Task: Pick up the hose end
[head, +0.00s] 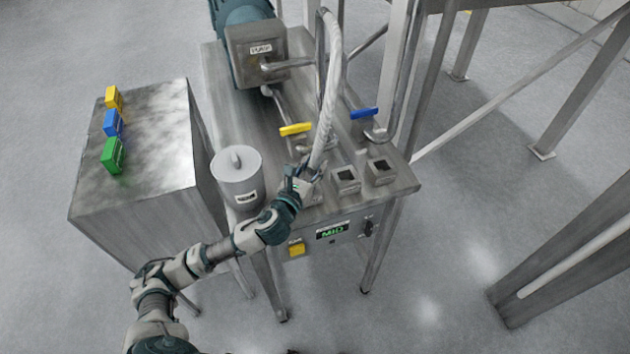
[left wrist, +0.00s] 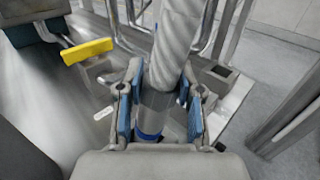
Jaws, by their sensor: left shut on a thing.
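The pale ribbed hose (head: 329,100) hangs in an arc from the pipework at the back of the metal table, and its lower end comes down to the table's front part. My left gripper (head: 304,180) is at that lower end. In the left wrist view the hose (left wrist: 178,45) runs down between the two blue-padded fingers of my left gripper (left wrist: 158,105). The fingers are shut on the hose end (left wrist: 155,110), a smooth grey piece with a blue band at its bottom. What lies directly under the hose end is hidden. My right gripper is not in view.
On the table are a yellow-handled valve (head: 295,129), a blue-handled valve (head: 364,113), two square sockets (head: 346,179) and a lidded canister (head: 237,177). The pump box (head: 260,50) stands behind. A cabinet (head: 165,150) with coloured tags is at left. A steel frame (head: 575,110) stands at right.

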